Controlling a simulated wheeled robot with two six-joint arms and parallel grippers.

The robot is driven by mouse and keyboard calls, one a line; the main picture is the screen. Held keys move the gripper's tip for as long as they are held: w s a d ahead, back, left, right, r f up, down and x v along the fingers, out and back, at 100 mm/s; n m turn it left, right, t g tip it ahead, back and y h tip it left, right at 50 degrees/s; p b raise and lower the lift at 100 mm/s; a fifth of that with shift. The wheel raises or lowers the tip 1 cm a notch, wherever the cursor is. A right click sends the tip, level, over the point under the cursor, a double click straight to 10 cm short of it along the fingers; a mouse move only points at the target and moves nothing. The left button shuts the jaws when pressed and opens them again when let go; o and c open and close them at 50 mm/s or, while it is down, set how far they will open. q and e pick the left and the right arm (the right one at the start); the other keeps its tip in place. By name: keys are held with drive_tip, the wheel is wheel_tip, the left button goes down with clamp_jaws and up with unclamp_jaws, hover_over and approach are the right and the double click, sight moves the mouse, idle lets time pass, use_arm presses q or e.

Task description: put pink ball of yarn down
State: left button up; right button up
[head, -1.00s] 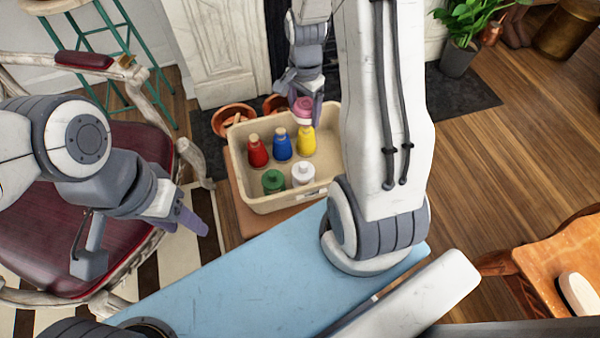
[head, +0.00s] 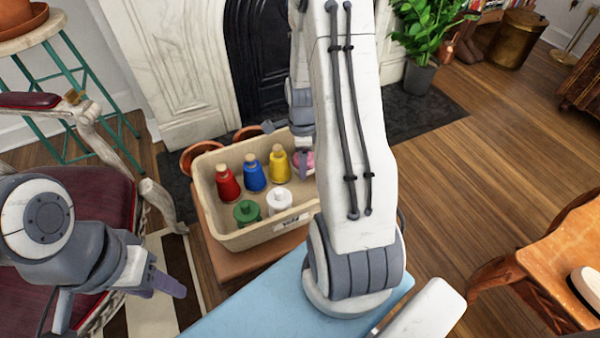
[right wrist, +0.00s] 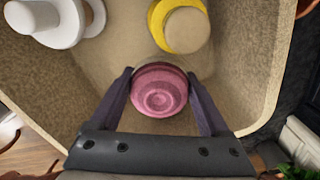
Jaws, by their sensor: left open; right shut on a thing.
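The pink ball of yarn (head: 305,162) is inside the beige bin (head: 262,236), at its right side, partly hidden by my right arm. In the right wrist view the pink yarn (right wrist: 159,92) looks round, with rings on top. My right gripper (right wrist: 160,76) has a finger on each side of it and is shut on it. I cannot tell whether the yarn touches the bin floor. A yellow item (head: 279,165) stands close by. My left gripper (head: 122,300) is open and empty at the lower left, away from the bin.
Red (head: 228,184), blue (head: 254,174), green (head: 246,212) and white (head: 279,202) spool-like items also stand in the bin. The bin rests on a brown wooden surface (head: 230,266). A red-seated chair (head: 95,206) is left, a wooden chair (head: 550,240) right.

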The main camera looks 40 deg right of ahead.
drive_tip(key=shift+f+b, duration=0.65)
drive_tip(key=shift+f, duration=1)
drive_tip(key=shift+f, duration=0.2)
drive_tip(key=o, duration=1.2)
